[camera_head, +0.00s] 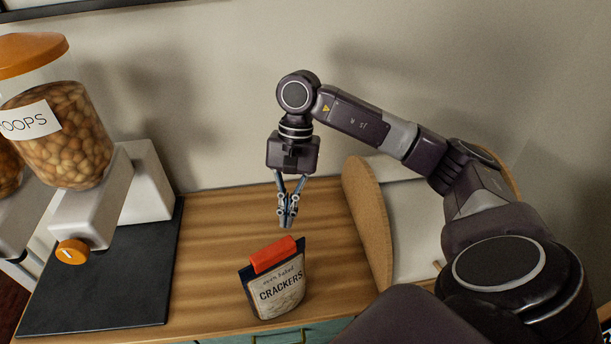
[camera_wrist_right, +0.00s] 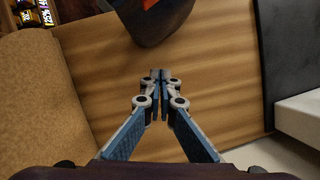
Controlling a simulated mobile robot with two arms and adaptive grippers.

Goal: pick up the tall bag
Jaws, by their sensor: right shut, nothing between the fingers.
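The tall bag is a crackers bag (camera_head: 277,288) with a pale label and a red clip (camera_head: 273,254) across its top. It stands upright near the front edge of the wooden counter. My right gripper (camera_head: 288,220) points down above the counter, behind and above the bag, with its fingers together and empty. In the right wrist view, the fingertips (camera_wrist_right: 159,76) meet, and the dark bag (camera_wrist_right: 155,22) is partly in view at the top, apart from them. My left gripper is not in view.
A dispenser (camera_head: 62,135) with an orange lid stands at the left on a black mat (camera_head: 100,290). A curved wooden holder (camera_head: 367,222) stands to the right, close to my right arm. Bare counter (camera_head: 225,230) lies between them.

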